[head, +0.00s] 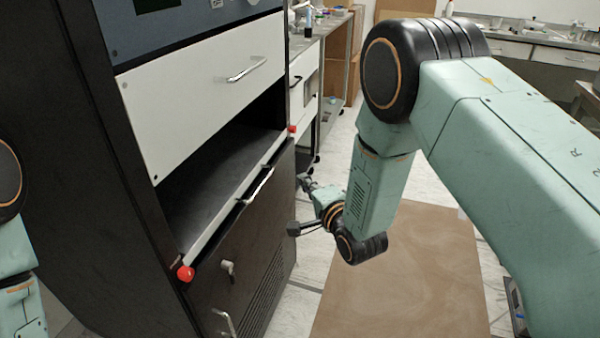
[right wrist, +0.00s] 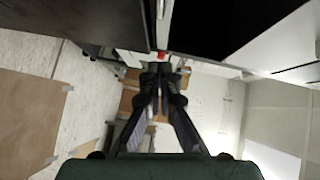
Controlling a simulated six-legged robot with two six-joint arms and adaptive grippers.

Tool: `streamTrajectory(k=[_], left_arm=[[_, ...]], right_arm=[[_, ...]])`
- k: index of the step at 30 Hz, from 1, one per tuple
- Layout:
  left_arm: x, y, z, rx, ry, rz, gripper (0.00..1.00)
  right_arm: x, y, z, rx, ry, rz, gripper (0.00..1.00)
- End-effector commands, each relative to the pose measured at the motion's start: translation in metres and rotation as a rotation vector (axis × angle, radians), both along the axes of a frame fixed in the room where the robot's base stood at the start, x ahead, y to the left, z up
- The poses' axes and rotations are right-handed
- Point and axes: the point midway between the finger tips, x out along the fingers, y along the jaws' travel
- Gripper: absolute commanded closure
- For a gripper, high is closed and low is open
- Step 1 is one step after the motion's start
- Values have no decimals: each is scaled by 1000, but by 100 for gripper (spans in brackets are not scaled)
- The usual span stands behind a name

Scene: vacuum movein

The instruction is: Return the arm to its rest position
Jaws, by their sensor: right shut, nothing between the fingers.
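My right arm comes in from the right in the head view, bends at the elbow and hangs down in front of the black cabinet (head: 60,120). My right gripper (head: 306,184) is beside the cabinet's front, small and partly dark against it. In the right wrist view the right gripper (right wrist: 160,75) has its fingers together, with nothing between them. Parts of my left arm show at the left edge of the head view; its gripper is out of view.
The cabinet has a white upper drawer (head: 205,95) and an open dark bay. A white-edged front panel with a handle (head: 262,186) and red knobs (head: 186,274) runs below the bay. A brown mat (head: 420,290) lies on the pale floor. Benches stand behind.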

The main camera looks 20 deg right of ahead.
Motion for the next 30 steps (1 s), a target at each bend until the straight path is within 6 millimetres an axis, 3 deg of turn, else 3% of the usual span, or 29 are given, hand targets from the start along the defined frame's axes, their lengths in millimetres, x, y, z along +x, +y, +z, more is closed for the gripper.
streamTrajectory(k=[3,9,16,19,22,26,30], left_arm=[[0,0,6,0,0,0,59],[0,0,9,0,-1,0,59],[0,0,10,0,0,0,59],[0,0,10,0,0,0,59],[0,0,10,0,0,0,59],[0,0,10,0,0,0,59],[0,0,10,0,0,0,59]], right_arm=[[-21,-4,4,1,3,-1,100],[-43,-8,7,0,0,0,100],[-49,-9,7,-11,-2,2,100],[-50,-10,2,-91,5,12,100],[-58,-13,-17,-266,63,40,100],[-90,-21,-58,-545,217,119,100],[-150,-32,-109,-813,427,278,100]])
